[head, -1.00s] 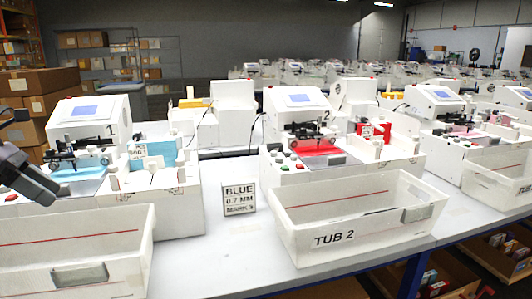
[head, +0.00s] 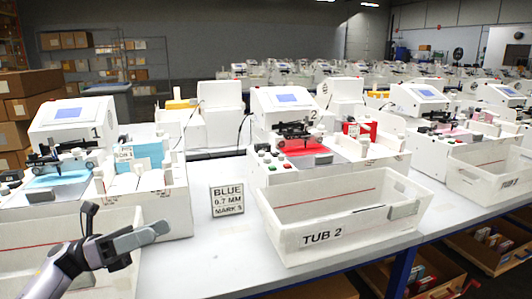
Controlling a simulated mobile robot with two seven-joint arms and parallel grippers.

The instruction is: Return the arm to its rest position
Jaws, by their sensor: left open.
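My left gripper (head: 127,219) comes in from the lower left of the head view. The gripper appears clear of the plotter. My right gripper is not in view.
A sign reading BLUE 0.7 MM MARK 3 (head: 227,199) stands mid-table. TUB 2 (head: 345,235) sits in front of plotter 2 (head: 290,108), which has a red sheet. Another tub (head: 492,180) stands right. The white table (head: 205,262) is clear around the sign's front.

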